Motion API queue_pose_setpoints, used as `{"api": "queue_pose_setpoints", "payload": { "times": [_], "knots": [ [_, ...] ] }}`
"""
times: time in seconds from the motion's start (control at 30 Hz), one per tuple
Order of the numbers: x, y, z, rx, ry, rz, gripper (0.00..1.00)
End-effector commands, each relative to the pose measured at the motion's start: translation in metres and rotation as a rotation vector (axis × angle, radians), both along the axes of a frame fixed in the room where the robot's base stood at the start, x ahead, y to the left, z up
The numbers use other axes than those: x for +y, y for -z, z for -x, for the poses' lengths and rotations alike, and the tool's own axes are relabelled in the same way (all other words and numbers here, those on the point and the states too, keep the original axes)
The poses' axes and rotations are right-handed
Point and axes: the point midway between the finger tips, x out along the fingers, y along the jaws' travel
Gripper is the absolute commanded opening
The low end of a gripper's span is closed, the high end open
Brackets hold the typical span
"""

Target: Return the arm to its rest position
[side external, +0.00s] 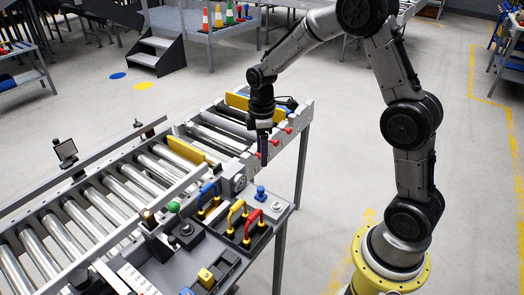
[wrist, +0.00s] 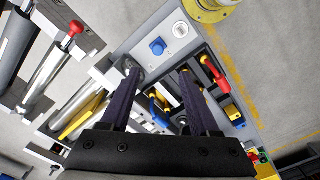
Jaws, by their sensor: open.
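A grey panel beside the conveyor carries blue (side external: 208,194), yellow (side external: 236,212) and red (side external: 254,222) handles, plus a blue button (side external: 260,192). Open floor (side external: 330,150) lies between conveyor and base.

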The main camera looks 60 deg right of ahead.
Motion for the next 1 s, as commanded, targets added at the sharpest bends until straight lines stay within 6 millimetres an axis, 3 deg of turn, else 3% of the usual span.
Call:
{"api": "queue_pose_setpoints", "payload": {
  "times": [0.27, 0.37, 0.47, 0.7, 0.83, 1.0],
  "knots": [
    [0.002, -0.004, -0.001, -0.011, -0.006, 0.002, 0.62],
    [0.006, -0.026, -0.005, -0.063, -0.017, 0.011, 0.62],
    [0.015, -0.062, -0.001, -0.141, -0.036, 0.022, 0.62],
    [0.040, -0.143, 0.051, -0.320, 0.000, 0.028, 0.62],
    [0.051, -0.171, 0.091, -0.402, 0.078, 0.010, 0.62],
    [0.062, -0.188, 0.147, -0.489, 0.219, -0.039, 0.62]
  ]
}}
